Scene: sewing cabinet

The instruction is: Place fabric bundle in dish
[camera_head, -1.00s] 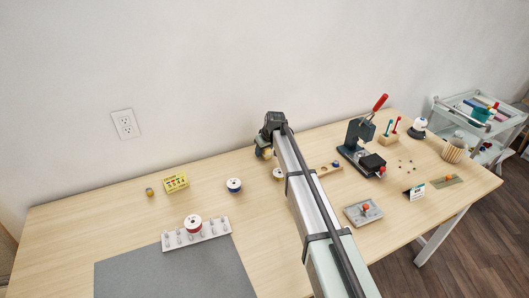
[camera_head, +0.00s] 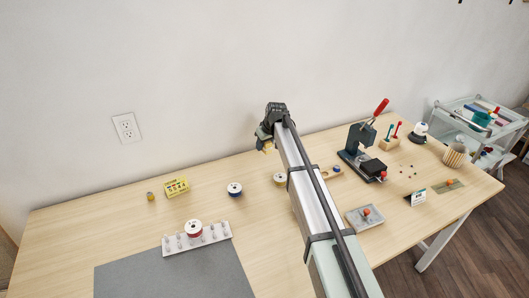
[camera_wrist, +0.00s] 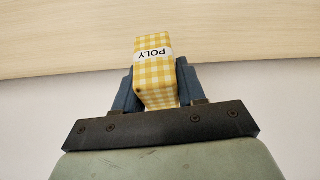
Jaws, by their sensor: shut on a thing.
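My gripper (camera_head: 264,140) is shut on the fabric bundle (camera_wrist: 154,78), a yellow-and-white checked block with a white "POLY" label. The bundle sits between both fingers in the wrist view. My arm hides part of the table's middle.
A press with a red handle (camera_head: 358,138) stands right of my arm. Left of it are a spool (camera_head: 235,190), a yellow box (camera_head: 176,187) and a pegged rack (camera_head: 213,238) bearing a red spool. The wooden table (camera_head: 90,227) has bare room at left.

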